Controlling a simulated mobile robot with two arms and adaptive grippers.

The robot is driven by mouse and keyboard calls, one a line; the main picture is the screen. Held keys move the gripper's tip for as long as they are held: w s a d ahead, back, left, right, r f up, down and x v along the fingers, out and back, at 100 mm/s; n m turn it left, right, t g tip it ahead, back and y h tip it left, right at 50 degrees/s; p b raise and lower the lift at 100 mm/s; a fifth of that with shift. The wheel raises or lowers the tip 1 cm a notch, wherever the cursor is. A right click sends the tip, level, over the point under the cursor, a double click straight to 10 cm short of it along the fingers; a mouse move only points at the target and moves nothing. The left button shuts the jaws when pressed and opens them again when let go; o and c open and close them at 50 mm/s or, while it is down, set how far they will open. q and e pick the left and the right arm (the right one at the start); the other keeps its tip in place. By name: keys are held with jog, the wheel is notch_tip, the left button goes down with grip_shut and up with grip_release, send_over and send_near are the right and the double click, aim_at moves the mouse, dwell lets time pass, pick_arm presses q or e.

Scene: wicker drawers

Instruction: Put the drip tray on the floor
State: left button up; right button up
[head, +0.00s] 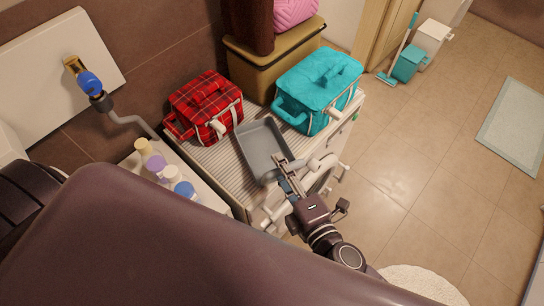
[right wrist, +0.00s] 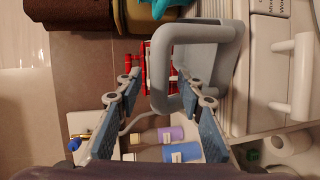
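The grey drip tray (head: 262,148) lies on the ribbed top of a white unit (head: 222,167), between the two bags. In the right wrist view, the grey tray (right wrist: 216,78) shows a loop handle (right wrist: 160,72) at its near end. My right gripper (head: 281,168) is at the tray's near end. Its fingers (right wrist: 157,82) are spread, with a bar of the handle showing between them. I cannot tell whether either finger touches it. My left gripper is not in view. The tiled floor (head: 413,170) is bare right of the unit.
A red plaid bag (head: 206,106) stands left of the tray, and a teal bag (head: 318,90) right of it. Several bottles (head: 157,165) stand at lower left. A bath mat (head: 514,125), a round rug (head: 420,285) and a teal bin (head: 408,64) are on the floor.

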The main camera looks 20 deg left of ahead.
grip_shut()
dwell(0.5)
